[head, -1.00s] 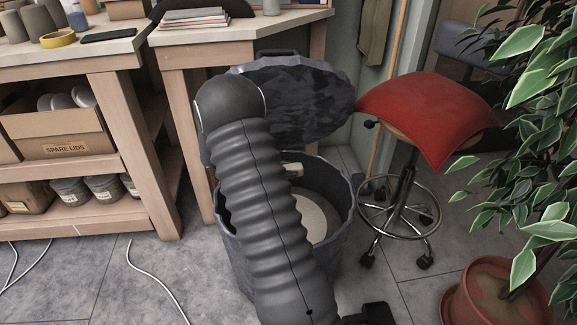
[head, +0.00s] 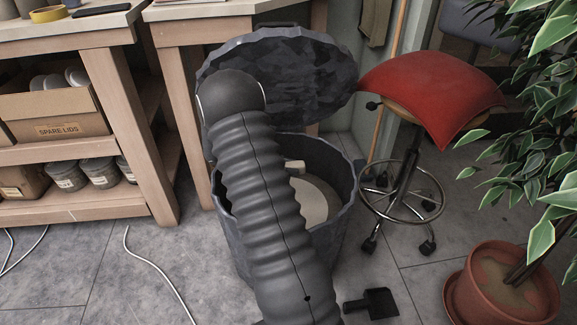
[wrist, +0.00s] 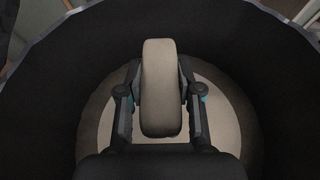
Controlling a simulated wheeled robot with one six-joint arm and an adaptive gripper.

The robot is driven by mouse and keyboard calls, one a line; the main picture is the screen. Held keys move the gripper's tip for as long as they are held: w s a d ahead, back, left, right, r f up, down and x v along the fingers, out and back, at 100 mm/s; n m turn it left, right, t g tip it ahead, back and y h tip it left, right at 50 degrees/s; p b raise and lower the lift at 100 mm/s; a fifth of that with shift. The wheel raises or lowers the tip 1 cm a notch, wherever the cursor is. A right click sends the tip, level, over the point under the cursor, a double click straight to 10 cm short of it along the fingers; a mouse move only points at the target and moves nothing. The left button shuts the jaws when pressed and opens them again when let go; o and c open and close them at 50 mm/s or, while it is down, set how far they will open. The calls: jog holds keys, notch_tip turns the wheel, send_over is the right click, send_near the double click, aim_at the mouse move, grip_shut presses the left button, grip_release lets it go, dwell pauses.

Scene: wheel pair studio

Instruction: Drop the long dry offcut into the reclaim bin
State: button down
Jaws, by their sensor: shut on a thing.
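The long dry offcut (wrist: 160,90) is a beige, rounded bar in the wrist view, lying lengthwise away from me. My gripper (wrist: 160,105) is shut on it, with one finger on each side. The reclaim bin is a dark grey faceted tub (head: 342,215) with its lid (head: 290,70) raised at the back. Its dark inner wall (wrist: 50,90) surrounds the gripper in the wrist view, and a pale round surface (wrist: 222,115) shows below the offcut. In the head view my arm hides the gripper; a small pale end of the offcut (head: 294,166) shows beside it, over the bin opening.
A red-draped stool (head: 425,95) and a potted plant (head: 505,290) stand to the right. A workbench with a shelf holding a spare lids box (head: 60,125) is on the left. A black dustpan-like thing (head: 372,303) and a white cable (head: 155,270) lie on the floor.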

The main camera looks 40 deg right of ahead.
jog(key=shift+r, duration=0.1)
jog(key=c, duration=0.7)
grip_release()
jog(key=v, duration=1.2)
